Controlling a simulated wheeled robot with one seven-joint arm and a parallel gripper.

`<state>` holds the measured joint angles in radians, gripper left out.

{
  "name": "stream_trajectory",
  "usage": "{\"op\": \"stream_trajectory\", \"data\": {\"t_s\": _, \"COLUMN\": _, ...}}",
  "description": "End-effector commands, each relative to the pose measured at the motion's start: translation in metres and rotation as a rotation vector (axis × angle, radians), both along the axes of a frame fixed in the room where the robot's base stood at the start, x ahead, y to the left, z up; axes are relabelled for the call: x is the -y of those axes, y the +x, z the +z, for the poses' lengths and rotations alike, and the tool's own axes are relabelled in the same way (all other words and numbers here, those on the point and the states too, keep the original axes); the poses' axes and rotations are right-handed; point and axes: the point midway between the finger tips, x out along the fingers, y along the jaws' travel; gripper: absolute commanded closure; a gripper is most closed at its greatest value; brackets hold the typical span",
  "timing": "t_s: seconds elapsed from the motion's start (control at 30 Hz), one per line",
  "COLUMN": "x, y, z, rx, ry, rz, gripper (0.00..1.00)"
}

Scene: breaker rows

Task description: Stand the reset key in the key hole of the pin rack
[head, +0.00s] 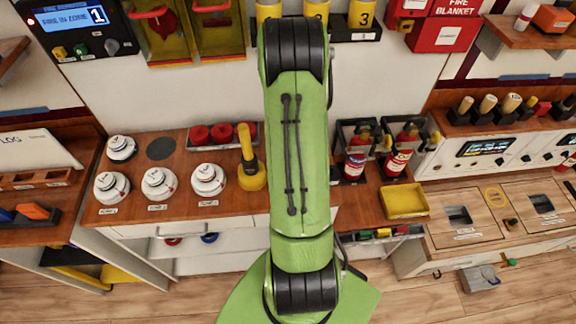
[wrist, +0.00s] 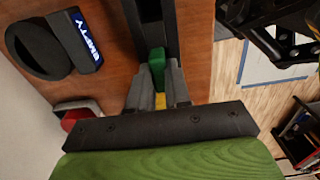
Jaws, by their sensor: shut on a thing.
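My gripper (wrist: 160,80) shows in the wrist view, its grey fingers shut on a small green piece with yellow below it. I take this piece to be the reset key (wrist: 157,62); its lower end is hidden by the fingers. A dark bar-like object (wrist: 150,22) lies just past the fingertips over the wooden counter. I cannot tell whether it is the pin rack, nor whether the key touches it. No key hole can be made out. In the head view my green arm covers the gripper and the key.
The wooden counter (head: 236,204) holds several white round units (head: 158,183) and a yellow-black tool (head: 250,170) left of my arm. Extinguishers (head: 397,160) and a yellow tray (head: 404,202) stand right.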

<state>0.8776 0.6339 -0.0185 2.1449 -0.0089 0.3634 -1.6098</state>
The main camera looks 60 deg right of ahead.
Motion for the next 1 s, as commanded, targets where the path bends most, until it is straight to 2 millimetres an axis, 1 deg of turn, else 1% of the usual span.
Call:
{"op": "stream_trajectory", "data": {"t_s": 0.3, "x": 0.0, "y": 0.0, "z": -0.009, "rx": 0.0, "ry": 0.0, "rz": 0.0, "gripper": 1.0}}
{"op": "stream_trajectory", "data": {"t_s": 0.33, "x": 0.0, "y": 0.0, "z": -0.009, "rx": 0.0, "ry": 0.0, "rz": 0.0, "gripper": 0.81}}
{"op": "stream_trajectory", "data": {"t_s": 0.5, "x": 0.0, "y": 0.0, "z": -0.008, "rx": 0.0, "ry": 0.0, "rz": 0.0, "gripper": 0.55}}
{"op": "stream_trajectory", "data": {"t_s": 0.53, "x": 0.0, "y": 0.0, "z": -0.008, "rx": 0.0, "ry": 0.0, "rz": 0.0, "gripper": 0.53}}
{"op": "stream_trajectory", "data": {"t_s": 0.77, "x": 0.0, "y": 0.0, "z": -0.008, "rx": 0.0, "ry": 0.0, "rz": 0.0, "gripper": 0.53}}
{"op": "stream_trajectory", "data": {"t_s": 0.83, "x": 0.0, "y": 0.0, "z": -0.004, "rx": 0.001, "ry": -0.002, "rz": 0.0, "gripper": 0.53}}
{"op": "stream_trajectory", "data": {"t_s": 0.87, "x": 0.0, "y": 0.001, "z": -0.001, "rx": 0.002, "ry": -0.002, "rz": 0.001, "gripper": 0.53}}
{"op": "stream_trajectory", "data": {"t_s": 0.93, "x": 0.001, "y": 0.001, "z": 0.012, "rx": 0.004, "ry": -0.005, "rz": 0.001, "gripper": 0.53}}
{"op": "stream_trajectory", "data": {"t_s": 1.0, "x": 0.001, "y": 0.001, "z": 0.03, "rx": 0.005, "ry": -0.005, "rz": 0.001, "gripper": 0.53}}
